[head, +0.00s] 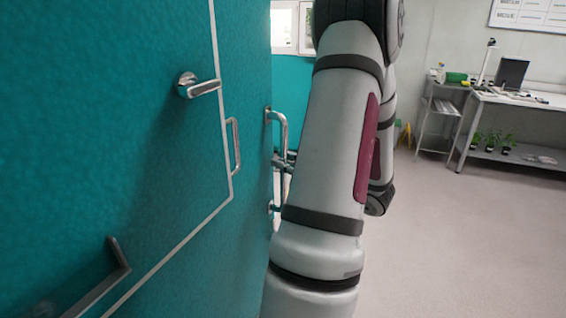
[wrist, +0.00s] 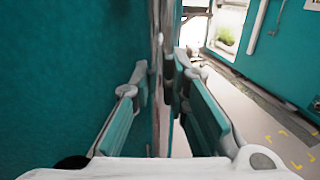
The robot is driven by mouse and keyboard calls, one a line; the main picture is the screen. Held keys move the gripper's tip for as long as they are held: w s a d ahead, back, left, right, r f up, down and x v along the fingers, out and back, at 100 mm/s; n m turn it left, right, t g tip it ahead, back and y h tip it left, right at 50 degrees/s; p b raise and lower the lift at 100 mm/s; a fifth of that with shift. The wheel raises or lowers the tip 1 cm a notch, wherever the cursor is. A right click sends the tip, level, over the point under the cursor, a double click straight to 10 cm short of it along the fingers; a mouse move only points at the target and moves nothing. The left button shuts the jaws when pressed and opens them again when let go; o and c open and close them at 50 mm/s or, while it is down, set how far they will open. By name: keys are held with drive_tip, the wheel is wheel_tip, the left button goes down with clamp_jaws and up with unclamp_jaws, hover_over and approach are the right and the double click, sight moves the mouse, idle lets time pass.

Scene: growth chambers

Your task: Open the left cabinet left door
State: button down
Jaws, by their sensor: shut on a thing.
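The teal cabinet (head: 120,120) fills the left of the head view, with pale seam lines on its face. A vertical silver bar handle (head: 284,130) stands out at its far edge. My gripper (head: 284,162) is at this handle, mostly hidden behind my arm. In the wrist view my gripper (wrist: 158,88) has its two fingers closed on either side of the thin upright handle bar (wrist: 156,45). A teal panel (wrist: 60,70) lies left of the fingers. I cannot tell how far the door stands open.
Another bar handle (head: 235,146), a silver lever (head: 200,88) and a darker handle (head: 100,282) stick out from the near teal face. A wire shelf (head: 437,115) and a white bench (head: 520,98) with plants stand at the back right. The floor (head: 460,240) on the right is clear.

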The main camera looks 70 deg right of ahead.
drive_tip(key=c, duration=1.5)
unclamp_jaws()
drive_tip(key=shift+c, duration=0.2)
drive_tip(key=shift+s, duration=0.1)
drive_tip(key=v, duration=1.2)
